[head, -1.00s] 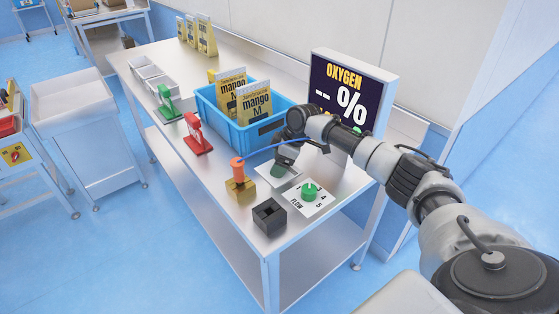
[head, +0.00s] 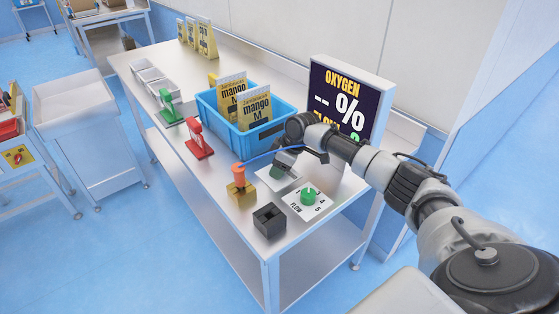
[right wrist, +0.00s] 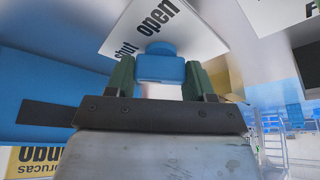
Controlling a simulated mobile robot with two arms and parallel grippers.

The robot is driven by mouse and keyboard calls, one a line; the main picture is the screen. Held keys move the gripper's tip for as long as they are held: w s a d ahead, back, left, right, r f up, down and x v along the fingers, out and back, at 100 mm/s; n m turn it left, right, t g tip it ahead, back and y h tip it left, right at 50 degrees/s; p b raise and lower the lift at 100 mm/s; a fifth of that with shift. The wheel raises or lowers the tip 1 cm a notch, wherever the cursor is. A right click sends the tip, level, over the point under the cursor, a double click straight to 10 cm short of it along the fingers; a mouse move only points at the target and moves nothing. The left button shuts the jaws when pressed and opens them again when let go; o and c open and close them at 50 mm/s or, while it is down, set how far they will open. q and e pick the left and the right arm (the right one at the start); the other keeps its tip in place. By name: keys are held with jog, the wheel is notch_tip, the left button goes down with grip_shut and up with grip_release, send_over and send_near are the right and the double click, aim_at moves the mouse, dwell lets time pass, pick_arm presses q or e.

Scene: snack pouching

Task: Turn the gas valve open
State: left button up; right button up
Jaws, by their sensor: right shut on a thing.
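The gas valve is a blue knob (right wrist: 161,66) on a white plate (right wrist: 188,27) printed "shut" and "open" in the right wrist view. My right gripper (right wrist: 161,80) is shut on this knob, with a green fingertip on each side. In the head view the right gripper (head: 280,171) is down at the valve plate, near the table's right end. It hides the knob there, and I cannot tell how far the knob is turned. My left gripper is not in view.
A white FLOW plate with a green dial (head: 308,196) lies just in front. An orange-topped brass piece (head: 240,190) and a black block (head: 269,220) stand nearby. A blue crate (head: 262,135) with mango pouches and the OXYGEN display (head: 330,88) stand behind.

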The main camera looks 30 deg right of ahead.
jog(key=m+h+p, duration=0.1)
jog(key=m+p, duration=0.1)
jog(key=p, duration=0.1)
jog(key=m+h+p, duration=0.1)
jog(key=m+p, duration=0.2)
jog(key=m+t+p, duration=0.1)
jog(key=m+p, duration=0.2)
jog(key=p, duration=0.1)
jog(key=shift+a+r+h, duration=0.2)
jog(key=shift+r+h, duration=0.05)
jog(key=shift+h, duration=0.15)
jog(key=m+h+p, duration=0.1)
jog(key=m+p, duration=0.1)
jog(key=m, duration=0.1)
jog(key=shift+f+m+p, duration=0.1)
jog(key=shift+m+p, duration=0.2)
jog(key=shift+m, duration=0.1)
jog(key=shift+a+m+h+p, duration=0.1)
jog(key=shift+m+h+p, duration=0.35)
jog(key=shift+m, duration=0.35)
jog(key=shift+f+m+g+h, duration=0.1)
jog(key=shift+m+g+h, duration=0.4)
jog(key=shift+m, duration=0.7)
jog(key=o, duration=0.9)
jog(key=shift+p, duration=0.3)
